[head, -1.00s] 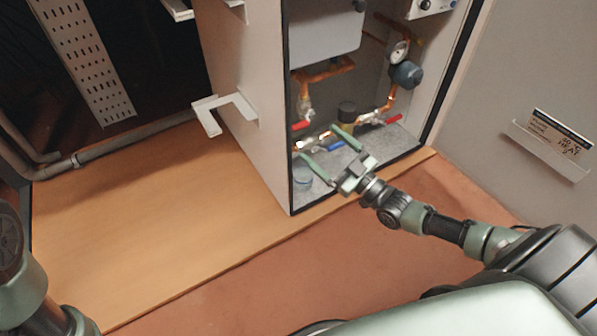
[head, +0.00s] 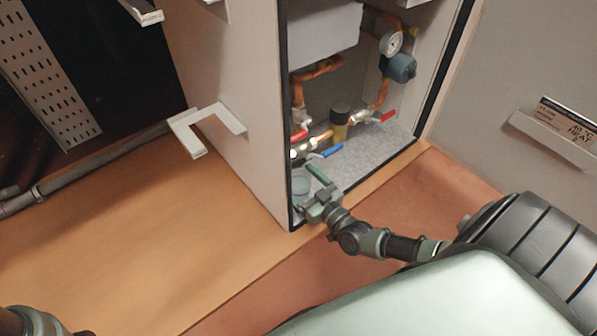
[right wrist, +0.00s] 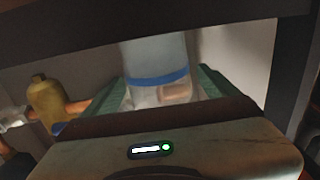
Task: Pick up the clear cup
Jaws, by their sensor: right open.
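The clear cup (head: 301,183) stands on the grey floor of the open cabinet, in the near left corner. In the right wrist view the cup (right wrist: 155,62) is see-through with a blue band and sits between the two green fingers. My right gripper (head: 309,188) is open and reaches into the cabinet at the cup, one finger on each side. I cannot tell whether either finger touches it. My left gripper is out of the head view; only part of that arm shows at the bottom left.
The cabinet's left wall (head: 235,120) and its dark front edge are close to the gripper. Copper pipes, a blue-handled valve (head: 325,153), a red-handled valve (head: 383,117) and a yellowish fitting (head: 339,125) stand behind and to the right. A white bracket (head: 205,128) sticks out on the left.

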